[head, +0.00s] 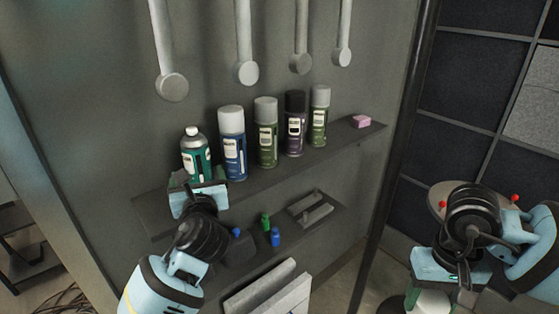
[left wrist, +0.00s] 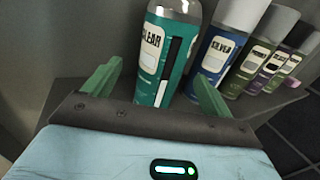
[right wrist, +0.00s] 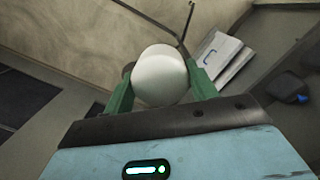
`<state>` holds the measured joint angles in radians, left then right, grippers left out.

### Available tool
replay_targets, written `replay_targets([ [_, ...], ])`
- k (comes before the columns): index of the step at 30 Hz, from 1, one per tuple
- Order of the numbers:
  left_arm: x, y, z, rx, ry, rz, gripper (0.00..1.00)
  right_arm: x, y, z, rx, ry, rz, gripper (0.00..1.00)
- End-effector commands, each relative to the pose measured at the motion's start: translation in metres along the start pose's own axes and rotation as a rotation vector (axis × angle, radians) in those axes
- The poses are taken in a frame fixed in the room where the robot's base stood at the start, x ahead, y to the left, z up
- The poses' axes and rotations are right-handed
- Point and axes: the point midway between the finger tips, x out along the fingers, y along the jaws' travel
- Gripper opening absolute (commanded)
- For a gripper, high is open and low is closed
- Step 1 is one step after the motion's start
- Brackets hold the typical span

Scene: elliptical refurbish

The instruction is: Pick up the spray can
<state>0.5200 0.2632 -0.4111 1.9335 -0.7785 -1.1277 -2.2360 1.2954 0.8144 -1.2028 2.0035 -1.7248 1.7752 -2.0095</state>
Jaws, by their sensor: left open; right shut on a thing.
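A teal spray can (head: 196,158) with a grey top stands upright at the left end of the upper shelf; its CLEAR label shows in the left wrist view (left wrist: 166,60). My left gripper (head: 197,184) is open in front of it. In the left wrist view the two green fingers (left wrist: 155,75) stand to either side of the can's lower part, with gaps; whether they reach around it is unclear. My right gripper (head: 436,285) is low at the right, shut on a white rounded object (right wrist: 160,75). Most of that object's body is hidden.
To the right on the shelf (head: 155,212) stand a blue can (head: 232,145), a green can (head: 266,132), a dark-capped can (head: 295,125), another can (head: 319,118) and a pink block (head: 361,121). A lower shelf holds small bottles (head: 275,236). A round stool (head: 437,196) is behind my right arm.

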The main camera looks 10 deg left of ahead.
Motion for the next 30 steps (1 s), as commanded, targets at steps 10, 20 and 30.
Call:
replay_targets([
  [10, 0.037, -0.003, 0.003, 0.0, -0.001, 0.001, 0.85, -0.001, 0.0, 0.0, 0.0, 0.001, 0.0, 0.39],
  [20, 0.052, -0.003, 0.002, -0.001, 0.0, 0.0, 0.85, -0.002, 0.0, 0.0, 0.0, 0.004, 0.0, 0.39],
  [30, 0.052, -0.002, 0.002, 0.0, 0.0, 0.0, 0.53, -0.002, 0.0, 0.0, 0.0, 0.004, 0.0, 0.39],
])
